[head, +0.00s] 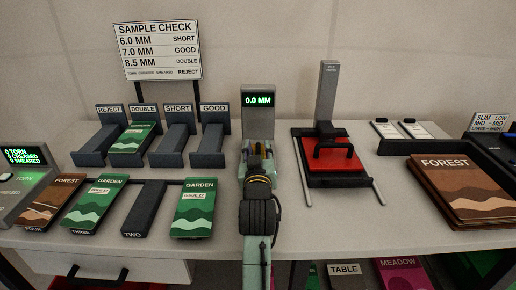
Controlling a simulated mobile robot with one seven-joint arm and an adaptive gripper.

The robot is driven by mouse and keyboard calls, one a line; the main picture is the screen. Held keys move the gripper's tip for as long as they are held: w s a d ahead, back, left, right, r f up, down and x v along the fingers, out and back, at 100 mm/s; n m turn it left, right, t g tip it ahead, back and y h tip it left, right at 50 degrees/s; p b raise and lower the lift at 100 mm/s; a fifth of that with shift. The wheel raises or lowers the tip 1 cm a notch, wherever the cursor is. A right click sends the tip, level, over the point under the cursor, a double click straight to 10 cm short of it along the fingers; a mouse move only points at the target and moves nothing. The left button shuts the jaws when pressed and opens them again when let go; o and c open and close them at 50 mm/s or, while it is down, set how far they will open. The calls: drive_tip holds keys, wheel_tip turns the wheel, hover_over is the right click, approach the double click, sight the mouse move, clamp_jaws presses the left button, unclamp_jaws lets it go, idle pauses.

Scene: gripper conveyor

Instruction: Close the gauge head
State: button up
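The gauge (258,121) stands at the middle back of the table, a grey upright block whose green display reads 0.0 MM. My arm reaches forward from the bottom of the head view to the gauge's front. My gripper (257,152) is at the gauge's lower part, close in front of it. The arm and wrist hide most of the gauge's lower part, including its head and any gap there. The fingers are too small and covered to show whether they are open or shut, or touching the gauge.
Right of the gauge stands a press (326,100) with a red plate and black handle. Left are labelled slots (179,143), one bearing a green booklet, and a front row of booklets (194,208). A brown FOREST stack (455,175) sits right. Table between press and stack is clear.

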drive_tip(key=shift+c, duration=0.5)
clamp_jaws()
idle(0.4)
